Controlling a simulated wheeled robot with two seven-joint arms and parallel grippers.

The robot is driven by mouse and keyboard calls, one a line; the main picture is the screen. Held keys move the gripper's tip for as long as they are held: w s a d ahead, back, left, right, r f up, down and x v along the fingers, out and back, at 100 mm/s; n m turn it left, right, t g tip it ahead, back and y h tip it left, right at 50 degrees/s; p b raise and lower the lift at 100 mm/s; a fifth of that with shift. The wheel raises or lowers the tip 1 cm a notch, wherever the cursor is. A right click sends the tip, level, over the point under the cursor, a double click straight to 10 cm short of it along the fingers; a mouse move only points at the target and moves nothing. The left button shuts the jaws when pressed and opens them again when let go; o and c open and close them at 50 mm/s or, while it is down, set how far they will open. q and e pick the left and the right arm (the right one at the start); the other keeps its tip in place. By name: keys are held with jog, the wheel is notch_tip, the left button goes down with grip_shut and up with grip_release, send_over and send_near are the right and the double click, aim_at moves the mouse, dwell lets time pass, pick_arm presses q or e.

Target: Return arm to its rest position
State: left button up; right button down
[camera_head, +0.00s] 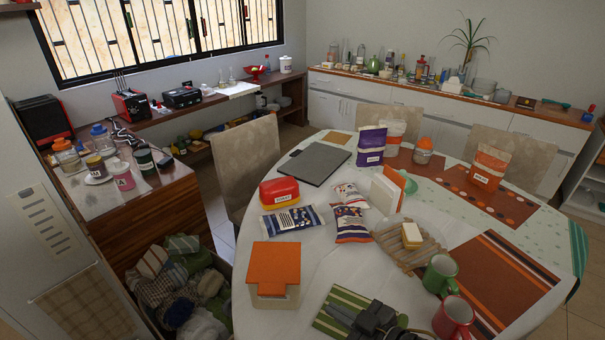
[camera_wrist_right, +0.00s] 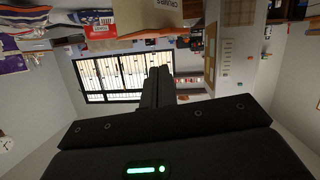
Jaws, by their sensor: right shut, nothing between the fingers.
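My right gripper (camera_head: 345,316) shows at the bottom of the head view, dark, over the green striped mat (camera_head: 345,299) at the near edge of the table. In the right wrist view its two dark fingers (camera_wrist_right: 158,88) lie together, with nothing between them. My left gripper is in neither view.
The round table (camera_head: 340,262) is crowded. Near my right gripper stand an orange-lidded box (camera_head: 275,265), a green mug (camera_head: 440,273) and a red mug (camera_head: 454,317). A bin of cloths (camera_head: 180,290) stands to the left.

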jog(key=s+d+f+m+h, duration=0.2)
jog(key=d+f+m+h, duration=0.3)
jog(key=d+f+h, duration=0.15)
jog(key=s+d+f+m+g+h, duration=0.25)
jog(key=s+d+f, duration=0.2)
jog(key=s, duration=0.35)
jog(key=s+d+f+m+g+h, duration=0.1)
jog(key=s+d+f+g, duration=0.25)
jog(key=s+d, duration=0.35)
notch_tip(320, 180, down, 23)
jog(key=a+g, duration=0.1)
jog(key=g, duration=0.1)
jog(key=s+d+f+g, duration=0.1)
jog(key=s+d+f, duration=0.2)
jog(key=s+f, duration=1.5)
jog(key=shift+f+h, duration=0.15)
jog(key=shift+h, duration=0.15)
